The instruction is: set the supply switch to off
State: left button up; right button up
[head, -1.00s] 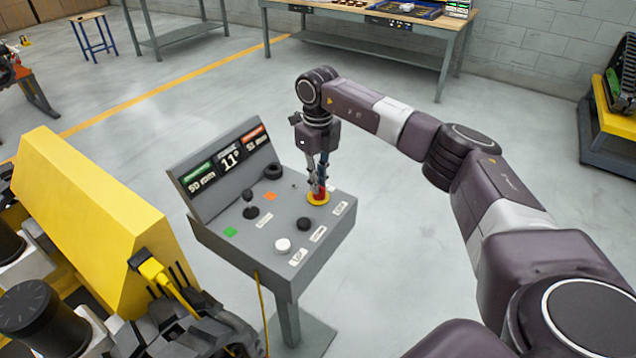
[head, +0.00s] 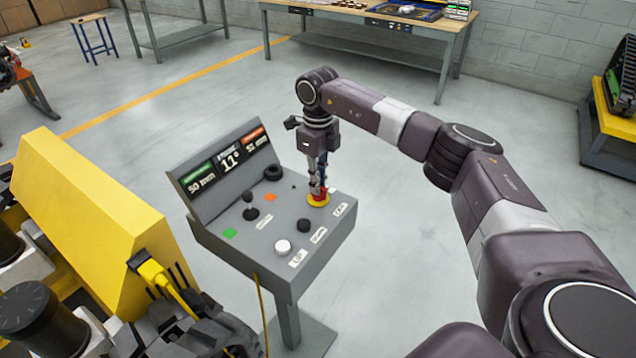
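The grey control console (head: 270,225) stands on a post in the middle of the head view. On its sloped top, near the back right, is a small red switch (head: 319,196) on a yellow round plate (head: 318,201); I take it for the supply switch. My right gripper (head: 317,189) points straight down onto it from above, fingers at the red part. The fingers look close together and hide much of the switch. I cannot tell whether they grip it, nor read its position. My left gripper is not in view.
The console also carries a black lever (head: 250,206), a white knob (head: 283,247), a black knob (head: 304,225) and a display panel (head: 228,163). A yellow tracked carrier (head: 95,220) stands close on the left. A workbench (head: 370,25) is at the back. Floor right of the console is clear.

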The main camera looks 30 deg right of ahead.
jog(key=o, duration=0.4)
jog(key=shift+o, duration=0.2)
notch_tip(320, 180, up, 12)
dwell(0.8)
